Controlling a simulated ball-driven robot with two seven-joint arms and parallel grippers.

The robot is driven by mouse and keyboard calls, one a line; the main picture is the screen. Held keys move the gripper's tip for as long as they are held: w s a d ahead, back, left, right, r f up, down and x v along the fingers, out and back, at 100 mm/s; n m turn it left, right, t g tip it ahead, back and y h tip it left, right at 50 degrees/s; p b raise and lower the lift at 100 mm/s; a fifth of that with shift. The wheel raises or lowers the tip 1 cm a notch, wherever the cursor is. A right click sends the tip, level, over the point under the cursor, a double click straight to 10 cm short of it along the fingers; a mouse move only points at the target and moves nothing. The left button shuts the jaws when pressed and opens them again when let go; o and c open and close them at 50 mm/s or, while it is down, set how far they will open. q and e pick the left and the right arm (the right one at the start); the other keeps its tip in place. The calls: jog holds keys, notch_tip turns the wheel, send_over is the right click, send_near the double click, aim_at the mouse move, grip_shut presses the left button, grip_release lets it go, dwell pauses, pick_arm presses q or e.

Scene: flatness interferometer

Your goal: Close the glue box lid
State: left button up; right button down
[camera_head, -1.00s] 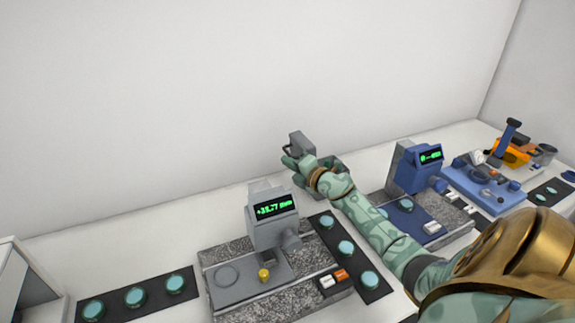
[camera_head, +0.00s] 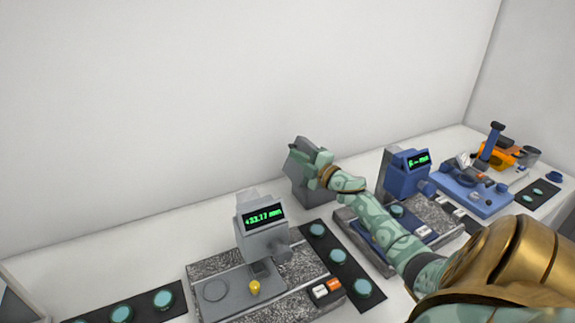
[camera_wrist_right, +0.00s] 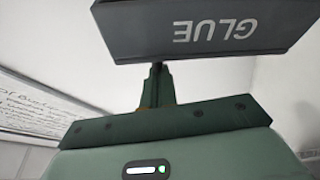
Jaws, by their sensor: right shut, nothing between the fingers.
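The glue box (camera_head: 297,189) is a small dark grey box on the white bench near the back wall. A grey panel (camera_head: 304,142), which looks like its raised lid, stands up behind my gripper. In the right wrist view a dark panel marked GLUE (camera_wrist_right: 215,28), lettering upside down, spans the top. My right gripper (camera_head: 300,156) is shut and empty, at the box in front of the panel. In the wrist view its closed fingertips (camera_wrist_right: 158,70) reach the panel's lower edge; whether they touch cannot be told. My gripper hides part of the box. My left gripper is not in view.
A grey gauge (camera_head: 262,230) on a granite base stands left of my forearm, and a blue gauge (camera_head: 402,180) stands right of it. Blue and orange equipment (camera_head: 480,190) fills the far right. The bench left of the box is clear.

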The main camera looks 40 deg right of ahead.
jog(key=d+m, duration=0.2)
jog(key=s+d+m+t+h+b, duration=0.1)
jog(key=d+m, duration=0.1)
jog(key=s+d+m+b, duration=0.1)
jog(key=d+m, duration=0.1)
jog(key=shift+d+f+h, duration=0.1)
jog(key=shift+f+h, duration=0.15)
jog(key=shift+h, duration=0.15)
jog(key=s+d+f+m+h+b, duration=0.1)
jog(key=s+d+f+m+b, duration=0.1)
jog(key=d+f+m+b, duration=0.2)
jog(key=shift+d+m+t+h+b, duration=0.45)
jog(key=shift+d+m, duration=0.45)
jog(key=shift+d, duration=0.25)
jog(key=shift+f, duration=0.15)
jog(key=s+a+r+p, duration=0.8)
jog(key=a+r, duration=0.3)
jog(key=r, duration=0.2)
jog(key=shift+s+p, duration=0.2)
jog(key=shift+p, duration=0.35)
